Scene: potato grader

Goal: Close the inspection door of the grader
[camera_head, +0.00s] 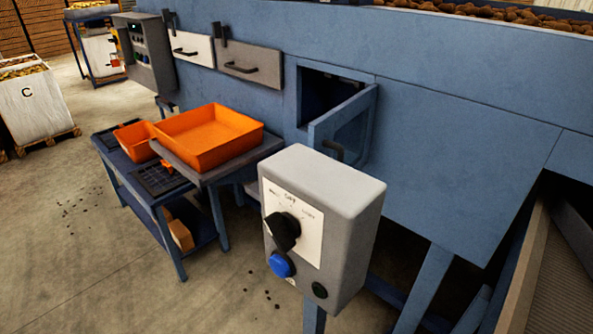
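The inspection door (345,131) of the blue grader (445,150) stands open. It is a blue panel swung out toward me, with its hinge side at the right of a dark opening (318,94). A dark handle (334,150) shows low on the door, just behind the top of a grey control box. Part of the door's lower edge is near that box in the picture; I cannot tell the gap between them. Neither of my grippers is in view.
The grey control box (330,185) with a black knob and blue button stands in front of the door. Left of it are an orange tray (208,138), a smaller orange bin (134,140) and a blue table (150,190). Open floor lies at the lower left.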

